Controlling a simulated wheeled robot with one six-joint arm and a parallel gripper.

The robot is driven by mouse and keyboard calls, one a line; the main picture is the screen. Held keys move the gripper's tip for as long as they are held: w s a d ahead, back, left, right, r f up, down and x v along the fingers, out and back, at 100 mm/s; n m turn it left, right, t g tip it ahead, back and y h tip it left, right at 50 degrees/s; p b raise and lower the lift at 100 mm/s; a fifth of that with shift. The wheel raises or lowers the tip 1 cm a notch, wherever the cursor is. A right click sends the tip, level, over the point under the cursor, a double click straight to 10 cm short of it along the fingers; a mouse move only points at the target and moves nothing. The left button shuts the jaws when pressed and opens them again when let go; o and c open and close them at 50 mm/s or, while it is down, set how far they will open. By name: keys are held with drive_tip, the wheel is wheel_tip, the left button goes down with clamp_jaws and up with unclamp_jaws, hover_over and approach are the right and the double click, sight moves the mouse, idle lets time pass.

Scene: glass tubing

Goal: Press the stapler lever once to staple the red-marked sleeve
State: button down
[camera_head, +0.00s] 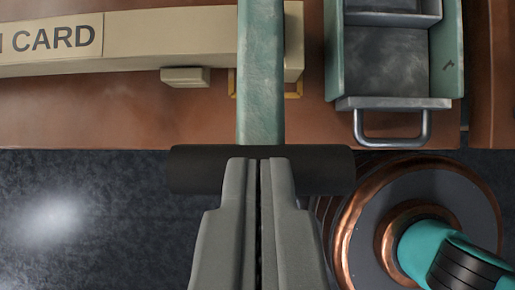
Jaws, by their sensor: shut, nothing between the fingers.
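The lever (261,75) is a worn teal bar that runs down from the top of the view. It ends in a black crosswise grip (325,170) that juts out past the front edge of the brown table. My gripper (258,163) comes up from the bottom, with its grey fingers shut and empty. The fingertips overlap the middle of the black grip in the view. I cannot tell whether they touch it or are above it. No red-marked sleeve can be made out.
A long beige piece (140,37) with a label ending in "CARD" lies left of and behind the lever. A teal tray (447,60) with a metal handle (392,137) stands at the right. The brown table (110,115) ends just behind the grip, and dark floor (90,220) shows below.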

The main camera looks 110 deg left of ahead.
drive_tip(key=v, duration=0.9)
drive_tip(key=shift+s+a, duration=0.15)
drive_tip(key=shift+a, duration=0.1)
idle(0.3)
drive_tip(key=s+d+n+t+y, duration=0.1)
drive_tip(key=s+d+n+t, duration=0.2)
drive_tip(key=s, duration=0.4)
drive_tip(key=s+d+r+n+t+y, duration=0.1)
drive_tip(key=s+d+n+t+y, duration=0.1)
drive_tip(key=s+n+t, duration=0.2)
drive_tip(key=s+d+n+t+y, duration=0.1)
drive_tip(key=s+d+n+t, duration=0.2)
drive_tip(key=s+t, duration=0.3)
drive_tip(key=s, duration=0.3)
drive_tip(key=shift+s+d+r+n+t+y, duration=0.3)
drive_tip(key=shift+s+n+t+y, duration=0.05)
drive_tip(key=shift+n+t+y, duration=0.05)
idle(0.6)
